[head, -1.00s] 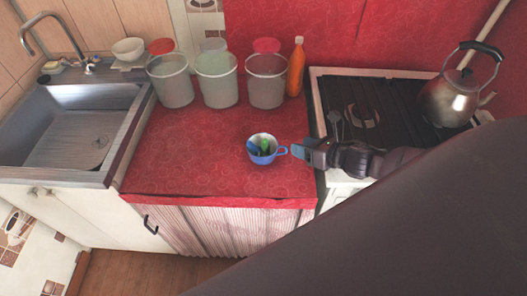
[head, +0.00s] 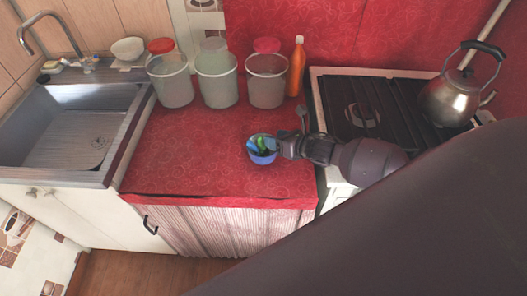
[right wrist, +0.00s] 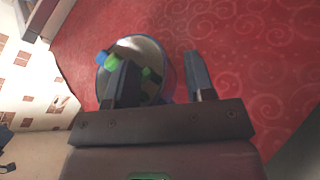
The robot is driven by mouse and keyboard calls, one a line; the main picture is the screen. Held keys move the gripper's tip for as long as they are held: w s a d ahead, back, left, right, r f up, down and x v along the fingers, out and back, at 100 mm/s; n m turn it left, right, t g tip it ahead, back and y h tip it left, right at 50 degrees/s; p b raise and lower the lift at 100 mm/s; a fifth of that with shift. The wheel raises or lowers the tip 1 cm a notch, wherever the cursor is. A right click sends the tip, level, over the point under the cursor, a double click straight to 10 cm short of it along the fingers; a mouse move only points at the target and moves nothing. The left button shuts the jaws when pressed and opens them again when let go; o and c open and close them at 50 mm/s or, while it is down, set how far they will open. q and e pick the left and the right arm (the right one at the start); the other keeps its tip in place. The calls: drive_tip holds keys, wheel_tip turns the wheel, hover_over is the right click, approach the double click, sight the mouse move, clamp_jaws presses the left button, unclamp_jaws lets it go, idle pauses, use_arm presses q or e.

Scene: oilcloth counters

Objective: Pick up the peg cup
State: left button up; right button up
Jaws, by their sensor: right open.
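The peg cup (head: 262,158) is a small blue cup with blue and green pegs in it. It stands upright near the front right of the red counter in the head view. My right gripper (head: 282,146) is at its right side and hides the handle. In the right wrist view the jaws (right wrist: 162,76) are apart. One finger overlaps the cup's opening and the other is outside its right side, with the cup's near wall (right wrist: 167,82) between them. I cannot tell whether either finger touches it. My left gripper is not in view.
Several tall pale canisters (head: 217,88) and an orange bottle (head: 297,68) stand at the back of the counter (head: 190,160). A stove (head: 395,105) with a kettle (head: 450,98) is at right, a sink (head: 75,135) at left. The counter left of the cup is clear.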

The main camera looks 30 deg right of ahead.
drive_tip(key=shift+w+a+f, duration=0.1)
drive_tip(key=shift+w, duration=0.1)
drive_tip(key=shift+c, duration=0.3)
clamp_jaws()
